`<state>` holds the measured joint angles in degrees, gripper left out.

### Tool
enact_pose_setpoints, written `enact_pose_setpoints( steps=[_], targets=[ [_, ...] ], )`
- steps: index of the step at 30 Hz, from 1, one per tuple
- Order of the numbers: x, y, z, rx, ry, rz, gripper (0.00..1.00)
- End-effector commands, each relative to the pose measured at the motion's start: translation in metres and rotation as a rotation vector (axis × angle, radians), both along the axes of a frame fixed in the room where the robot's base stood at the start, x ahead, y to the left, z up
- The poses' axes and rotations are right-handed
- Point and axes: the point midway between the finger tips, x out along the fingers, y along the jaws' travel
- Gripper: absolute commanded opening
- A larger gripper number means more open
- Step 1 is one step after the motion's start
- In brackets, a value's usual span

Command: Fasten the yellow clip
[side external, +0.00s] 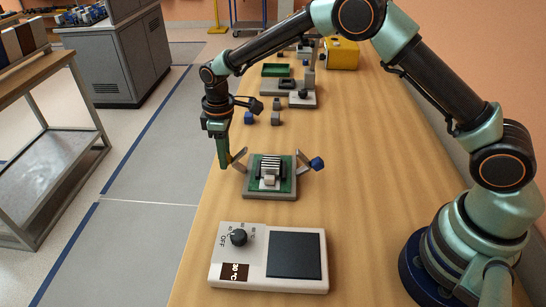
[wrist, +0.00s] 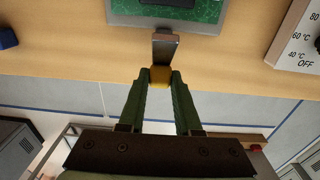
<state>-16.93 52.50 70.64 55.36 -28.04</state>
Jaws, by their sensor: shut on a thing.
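The yellow clip is a grey metal lever with a yellow end, on the left side of the board fixture (side external: 270,193). In the side view its lever (side external: 241,157) leans up and outward, away from the green board (side external: 287,186). My gripper (side external: 224,165) is at the lever's outer end, left of the fixture. In the wrist view my gripper (wrist: 160,78) is shut on the yellow end (wrist: 160,75), and the grey lever (wrist: 165,46) runs from it toward the board (wrist: 208,10). A second clip with a blue end (side external: 317,163) leans outward on the right side.
A hot plate (side external: 268,257) with a black dial stands in front of the fixture. Small blue and grey blocks (side external: 275,118) lie behind it, with a grey stand (side external: 302,99) and a green tray (side external: 275,70) farther back. The table's left edge is close to my gripper.

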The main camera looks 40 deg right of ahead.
Motion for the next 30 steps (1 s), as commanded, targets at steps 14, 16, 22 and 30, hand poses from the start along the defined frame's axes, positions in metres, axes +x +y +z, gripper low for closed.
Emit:
enact_pose_setpoints(
  steps=[14, 16, 22, 30],
  targets=[
    [-0.0037, -0.0043, 0.0063, 0.025, -0.083, -0.002, 0.00],
    [-0.0036, -0.0045, 0.0063, 0.025, -0.083, -0.002, 0.00],
    [-0.0036, -0.0049, 0.0059, 0.024, -0.082, -0.003, 0.62],
    [-0.0037, -0.0044, 0.0055, 0.024, -0.082, -0.002, 0.62]
  ],
)
